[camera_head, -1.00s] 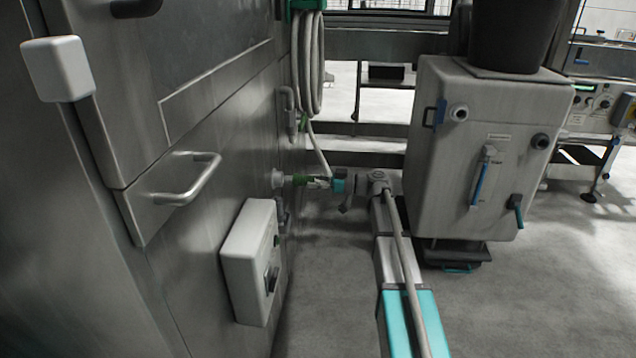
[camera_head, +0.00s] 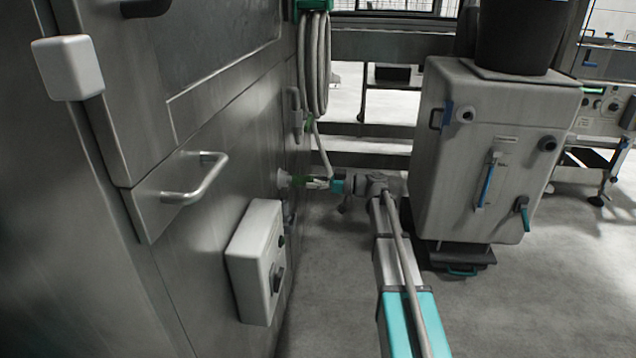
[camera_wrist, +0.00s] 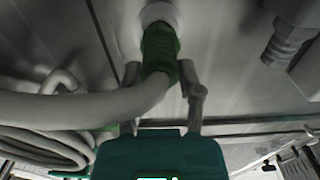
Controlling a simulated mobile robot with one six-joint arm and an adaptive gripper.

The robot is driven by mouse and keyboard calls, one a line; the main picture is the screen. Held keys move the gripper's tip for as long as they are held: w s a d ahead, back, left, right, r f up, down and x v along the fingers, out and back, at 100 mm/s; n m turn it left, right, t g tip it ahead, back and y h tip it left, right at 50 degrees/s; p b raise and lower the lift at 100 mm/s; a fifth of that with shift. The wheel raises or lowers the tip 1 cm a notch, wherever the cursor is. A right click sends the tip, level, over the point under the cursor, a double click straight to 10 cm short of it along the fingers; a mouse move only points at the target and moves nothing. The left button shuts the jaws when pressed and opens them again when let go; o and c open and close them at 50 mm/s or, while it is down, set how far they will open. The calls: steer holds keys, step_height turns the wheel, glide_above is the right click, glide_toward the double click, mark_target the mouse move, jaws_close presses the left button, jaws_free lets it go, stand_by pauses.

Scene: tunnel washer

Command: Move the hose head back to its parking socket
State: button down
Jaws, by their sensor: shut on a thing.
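The hose head is a green piece (camera_wrist: 160,52) with a grey hose (camera_wrist: 70,108) running from it to the left in the wrist view. My gripper (camera_wrist: 162,80) is shut on the hose head, one finger on each side of it. The head's far end meets a round pale socket (camera_wrist: 160,14) on the steel wall; whether it is fully seated I cannot tell. In the head view the green hose head (camera_head: 301,181) lies level between my gripper (camera_head: 318,183) and the pale socket (camera_head: 283,179).
The hose coil (camera_head: 313,70) hangs on a green holder on the machine wall above. A grey control box (camera_head: 257,262) and a bar handle (camera_head: 200,180) stick out nearer. A grey tank unit (camera_head: 490,160) stands right of my arm. Floor between is clear.

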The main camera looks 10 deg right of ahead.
steer(key=shift+w+a, duration=0.1)
steer(key=shift+a, duration=0.25)
stand_by(1.4)
steer(key=shift+c, duration=0.9)
jaws_free()
steer(key=shift+d, duration=0.15)
steer(key=v, duration=1.1)
steer(key=shift+d, duration=0.3)
steer(key=shift+a, duration=0.1)
